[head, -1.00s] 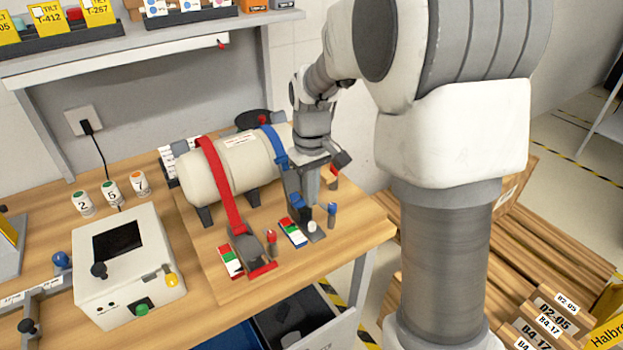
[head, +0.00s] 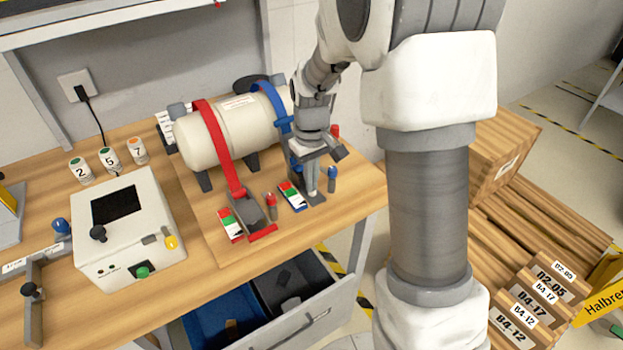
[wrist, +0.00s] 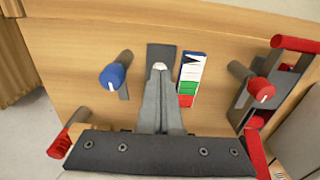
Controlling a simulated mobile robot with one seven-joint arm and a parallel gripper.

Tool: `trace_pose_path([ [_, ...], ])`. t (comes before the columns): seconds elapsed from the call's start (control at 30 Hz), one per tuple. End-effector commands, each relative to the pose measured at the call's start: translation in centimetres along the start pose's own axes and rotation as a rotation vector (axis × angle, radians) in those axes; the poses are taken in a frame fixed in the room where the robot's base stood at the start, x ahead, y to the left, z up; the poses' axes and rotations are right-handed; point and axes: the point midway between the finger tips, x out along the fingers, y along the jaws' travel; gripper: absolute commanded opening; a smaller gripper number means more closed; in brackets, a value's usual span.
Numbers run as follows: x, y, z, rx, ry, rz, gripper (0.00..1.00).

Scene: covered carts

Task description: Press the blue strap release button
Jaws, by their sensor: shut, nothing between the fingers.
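The blue strap (head: 277,112) goes around the right part of a cream tank (head: 240,132) and runs down toward its front. My gripper (head: 313,191) is shut and empty, pointing down in front of the tank. In the wrist view its fingertips (wrist: 160,76) are over a dark plate (wrist: 161,51) with a small white button (wrist: 159,66) just at the tips. I cannot tell whether they touch it. A blue-capped post (wrist: 112,75) stands left of the fingers, and a card with a green and red indicator (wrist: 190,80) lies to their right. My wrist hides the blue strap's lower end.
A red strap (head: 218,148) circles the tank's left part, ending at a red-and-grey buckle (head: 247,209). A red-capped post (head: 271,205) stands beside it. A white control box (head: 128,228) is at left. An open drawer (head: 318,325) is below the table.

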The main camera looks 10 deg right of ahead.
Motion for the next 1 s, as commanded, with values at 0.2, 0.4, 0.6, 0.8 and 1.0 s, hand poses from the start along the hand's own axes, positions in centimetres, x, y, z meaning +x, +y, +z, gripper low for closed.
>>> trace_pose_path([
  [0.2, 1.4, -0.1, 0.4, 0.000, -0.013, -0.003, 0.00],
  [0.4, 1.4, -0.1, 0.4, 0.000, -0.013, -0.004, 0.00],
  [0.6, -0.8, -0.2, 0.1, 0.000, -0.008, -0.002, 0.00],
  [0.8, -4.7, -0.2, -0.6, 0.000, 0.009, 0.004, 0.00],
  [1.0, -9.2, -0.2, -0.7, 0.000, 0.014, 0.005, 0.00],
])
